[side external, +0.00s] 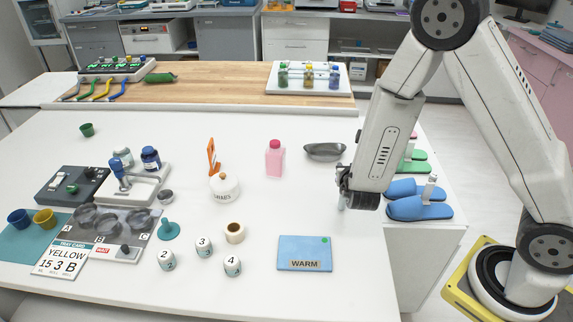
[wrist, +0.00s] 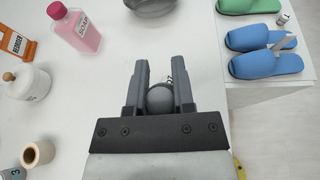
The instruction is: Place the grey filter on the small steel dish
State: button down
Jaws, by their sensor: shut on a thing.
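My gripper (wrist: 159,88) is shut on a rounded grey thing, the grey filter (wrist: 159,99) as far as I can tell, which sits between the two fingers. In the side external view my gripper (side external: 345,200) hangs over the right part of the white table, and its fingers largely hide what it holds. A small round grey metal dish (side external: 166,196), which looks like the small steel dish, stands far to the left, right of the white unit with the blue tap. It is not in the wrist view.
An oval steel basin (side external: 324,151) and a pink bottle (side external: 275,160) stand behind and left of my gripper. Blue slippers (side external: 419,207) are at right.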

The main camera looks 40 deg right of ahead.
jog(key=w+d+r+m+g+h, duration=0.1)
jog(key=w+d+m+g, duration=0.15)
jog(key=d, duration=0.45)
jog(key=w+d+r+m+g+h, duration=0.1)
jog(key=w+d+r, duration=0.1)
jog(key=w+d, duration=0.35)
send_over(334, 153)
jog(key=shift+s+f, duration=0.15)
jog(key=shift+f, duration=4.7)
jog(key=shift+f, duration=0.1)
jog(key=shift+d+f, duration=0.1)
jog(key=shift+f, duration=1.55)
jog(key=shift+f, duration=0.65)
